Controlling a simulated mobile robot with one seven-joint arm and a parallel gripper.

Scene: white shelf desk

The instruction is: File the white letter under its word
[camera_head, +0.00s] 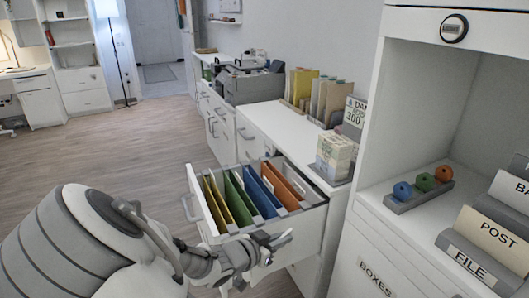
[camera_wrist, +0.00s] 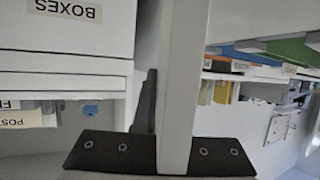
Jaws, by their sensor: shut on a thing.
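My gripper (camera_head: 284,238) is beside the near side of the open drawer, apart from the file rack. In the wrist view its dark fingers (camera_wrist: 165,155) are shut on a pale, narrow slab (camera_wrist: 181,70), seen edge-on. This looks like the white letter; its face and any word are hidden. The open white drawer (camera_head: 222,238) holds yellow, green, blue and orange folders (camera_head: 262,190).
A cabinet front labelled "BOXES" (camera_head: 376,277) lies right of my gripper. A grey holder with blue, green and orange knobs (camera_head: 425,186) sits on the shelf. The counter (camera_head: 285,125) behind carries file holders and boxes. The floor (camera_head: 110,160) at left is clear.

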